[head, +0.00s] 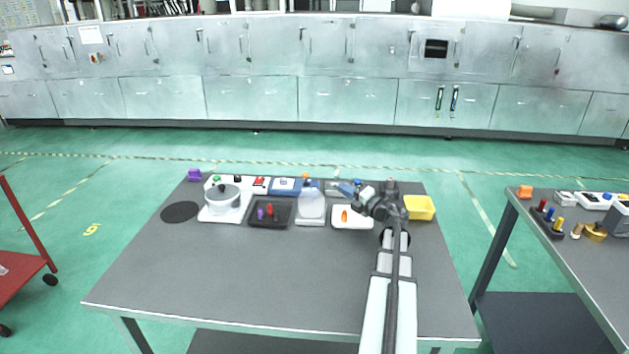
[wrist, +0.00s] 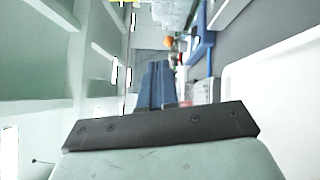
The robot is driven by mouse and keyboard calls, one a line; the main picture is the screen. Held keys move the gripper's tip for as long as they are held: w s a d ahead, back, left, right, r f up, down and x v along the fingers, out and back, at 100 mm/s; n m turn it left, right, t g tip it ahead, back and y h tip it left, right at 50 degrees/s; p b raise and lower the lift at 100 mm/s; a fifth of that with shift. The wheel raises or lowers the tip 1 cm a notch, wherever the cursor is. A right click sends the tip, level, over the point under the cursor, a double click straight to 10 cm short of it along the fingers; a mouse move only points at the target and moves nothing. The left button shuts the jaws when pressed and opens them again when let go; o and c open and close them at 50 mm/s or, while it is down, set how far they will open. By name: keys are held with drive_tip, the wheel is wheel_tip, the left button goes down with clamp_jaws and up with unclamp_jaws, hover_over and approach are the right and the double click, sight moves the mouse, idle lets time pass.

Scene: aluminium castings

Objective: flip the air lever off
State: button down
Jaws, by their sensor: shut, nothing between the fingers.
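A grey unit (head: 331,186) with a slanted blue-grey part (head: 345,189) stands in the back row of the table; this may be the air lever, but it is too small to tell its position. My gripper (head: 359,206) is over the back right of the table, beside this unit and above the white tray's right side. In the wrist view my gripper's dark blue fingers (wrist: 158,84) are together and hold nothing. A blue part (wrist: 199,48) and an orange ball (wrist: 168,42) show beyond them. I cannot tell whether the fingers touch anything.
The white tray (head: 340,224) holds an orange piece. A yellow bin (head: 420,207) stands to its right. A clear container (head: 311,205), a black tray (head: 284,219) and a pot (head: 222,198) stand to the left. The table's front (head: 250,275) is clear.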

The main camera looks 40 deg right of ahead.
drive_tip(key=w, duration=0.1)
drive_tip(key=w+f+y, duration=0.2)
drive_tip(key=w, duration=0.1)
drive_tip(key=shift+a, duration=0.25)
drive_tip(key=shift+m, duration=0.3)
drive_tip(key=shift+w+a+r, duration=0.1)
drive_tip(key=shift+w+a, duration=0.2)
drive_tip(key=shift+w, duration=1.35)
drive_tip(key=shift+w+a+r, duration=0.1)
drive_tip(key=shift+w+a, duration=0.15)
drive_tip(key=shift+w, duration=1.35)
drive_tip(key=shift+w+a+r, duration=0.1)
drive_tip(key=shift+w+a, duration=0.2)
drive_tip(key=shift+w, duration=1.35)
